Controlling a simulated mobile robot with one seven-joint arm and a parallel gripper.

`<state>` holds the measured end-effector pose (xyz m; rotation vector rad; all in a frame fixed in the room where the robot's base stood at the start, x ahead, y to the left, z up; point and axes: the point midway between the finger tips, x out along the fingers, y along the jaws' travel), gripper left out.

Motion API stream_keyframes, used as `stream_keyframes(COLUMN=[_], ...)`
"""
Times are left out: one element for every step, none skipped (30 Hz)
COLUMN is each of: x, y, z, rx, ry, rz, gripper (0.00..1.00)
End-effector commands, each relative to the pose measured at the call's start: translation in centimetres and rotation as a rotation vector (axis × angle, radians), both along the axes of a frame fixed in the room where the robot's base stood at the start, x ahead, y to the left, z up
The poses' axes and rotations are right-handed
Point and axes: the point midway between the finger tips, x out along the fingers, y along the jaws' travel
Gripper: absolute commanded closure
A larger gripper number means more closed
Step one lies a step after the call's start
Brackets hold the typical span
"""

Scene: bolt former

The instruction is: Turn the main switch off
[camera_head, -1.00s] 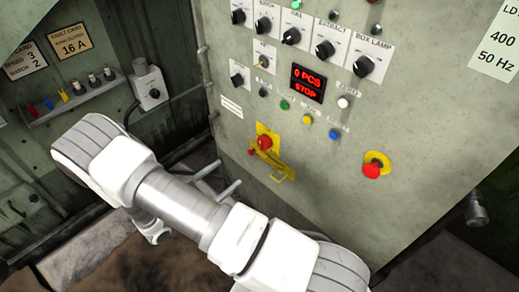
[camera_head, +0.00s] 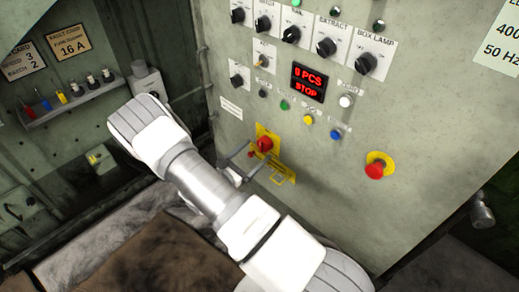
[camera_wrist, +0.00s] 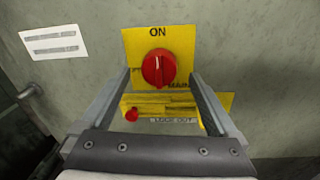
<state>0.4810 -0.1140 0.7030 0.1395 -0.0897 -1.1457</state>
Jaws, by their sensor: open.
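The main switch is a red rotary knob (camera_wrist: 158,68) on a yellow plate marked ON and MAIN in the wrist view. Its pointer line stands upright, toward ON. In the head view the red knob (camera_head: 264,144) sits low on the left side of the grey panel. My gripper (camera_wrist: 163,76) is open, with one finger on each side of the knob in the wrist view. Whether the fingers reach as far as the knob cannot be told. A yellow lock-out bar (camera_wrist: 170,105) with a small red knob (camera_wrist: 131,114) lies below the switch, partly hidden by my gripper.
A red emergency stop (camera_head: 375,170) sticks out to the right. Selector knobs, coloured buttons and a display (camera_head: 308,82) reading 0 PCS STOP are above. A white label (camera_wrist: 53,43) is left of the switch. A shelf (camera_head: 75,103) with small parts is on the left wall.

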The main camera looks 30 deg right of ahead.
Motion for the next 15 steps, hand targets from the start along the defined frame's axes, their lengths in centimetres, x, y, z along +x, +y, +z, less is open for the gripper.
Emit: stream_keyframes(x=[0.3, 0.5, 0.7, 0.8, 0.9, 1.0, 1.1, 1.1, 1.2, 1.2, 1.2, 1.3, 1.3, 1.3, 1.2], y=[-0.8, -1.1, -1.5, -1.8, -2.0, -2.2, -2.4, -2.5, -2.6, -2.6, -2.6, -2.6, -2.6, -2.6, -2.6], z=[-0.1, -0.1, -0.1, -0.1, 0.0, 0.0, 0.0, 0.0, 0.0, 0.0, 0.0, 0.0, 0.0, 0.0, 0.0], rx=[0.0, 0.0, 0.0, 0.0, 0.0, 0.0, 0.0, 0.0, 0.0, 0.0, 0.0, 0.0, 0.0, 0.0, 0.0], ry=[-0.001, -0.001, -0.001, -0.001, -0.001, -0.001, -0.001, -0.001, 0.0, 0.0, 0.0, 0.0, 0.0, 0.0, 0.0], rz=[-0.003, -0.003, -0.002, -0.001, -0.001, -0.001, -0.001, 0.0, 0.0, 0.001, 0.001, 0.001, 0.001, 0.001, 0.001], gripper=[0.05, 0.05, 0.05, 0.05, 0.05, 0.05, 0.05, 0.05, 0.05, 0.05, 0.05, 0.05, 0.05, 0.05, 0.05])
